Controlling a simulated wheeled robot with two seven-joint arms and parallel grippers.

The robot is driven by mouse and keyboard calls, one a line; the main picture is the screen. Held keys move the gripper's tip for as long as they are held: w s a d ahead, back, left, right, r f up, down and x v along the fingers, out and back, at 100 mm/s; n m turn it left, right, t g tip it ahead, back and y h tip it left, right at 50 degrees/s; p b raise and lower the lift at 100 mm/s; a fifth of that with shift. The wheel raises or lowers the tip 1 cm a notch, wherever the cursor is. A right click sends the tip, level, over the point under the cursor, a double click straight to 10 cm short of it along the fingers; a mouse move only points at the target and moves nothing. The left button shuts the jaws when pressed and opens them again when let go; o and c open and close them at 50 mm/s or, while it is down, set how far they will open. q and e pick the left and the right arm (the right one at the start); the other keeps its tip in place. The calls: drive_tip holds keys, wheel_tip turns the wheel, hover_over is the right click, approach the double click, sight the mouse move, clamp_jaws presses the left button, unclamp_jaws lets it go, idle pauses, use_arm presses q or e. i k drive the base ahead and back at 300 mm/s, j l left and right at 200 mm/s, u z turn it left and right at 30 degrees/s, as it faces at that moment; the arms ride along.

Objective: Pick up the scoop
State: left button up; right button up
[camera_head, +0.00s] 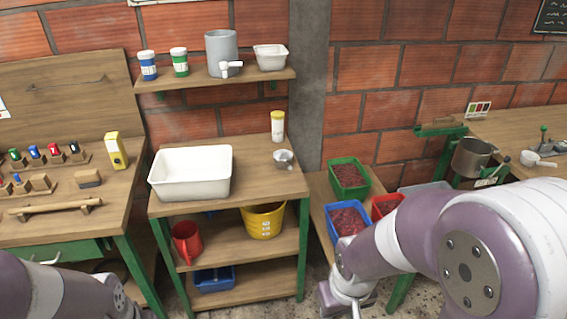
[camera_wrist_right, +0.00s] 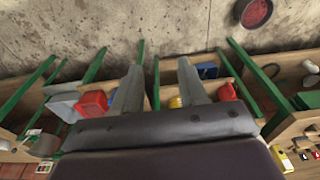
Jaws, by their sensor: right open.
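A small white scoop-like vessel with a handle (camera_head: 532,158) lies on the right-hand bench. A small metal cup (camera_head: 284,158) stands near the right edge of the middle table; I cannot tell for sure which of them is the scoop. My right gripper (camera_wrist_right: 160,65) is open in the right wrist view, its two fingers apart with nothing between them. In the head view my right arm hides most of it, low in front of the crates and away from both vessels. My left arm enters at the lower left, but its gripper is out of view.
The middle table holds a white basin (camera_head: 191,195) and a yellow-capped container (camera_head: 278,127). Green (camera_head: 349,163) and blue (camera_head: 331,236) crates hold red contents. A metal pot (camera_head: 471,157) stands at the right bench. A yellow bucket (camera_head: 262,221) sits on the lower shelf.

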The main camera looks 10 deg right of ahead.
sight(282, 158)
drive_tip(key=i+l+u, duration=0.15)
drive_tip(key=i, duration=0.4)
drive_tip(key=i+l+u, duration=0.15)
drive_tip(key=i+l, duration=0.15)
drive_tip(key=i, duration=0.25)
drive_tip(key=i+l+u, duration=0.15)
drive_tip(key=i+l, duration=0.2)
drive_tip(key=i, duration=0.15)
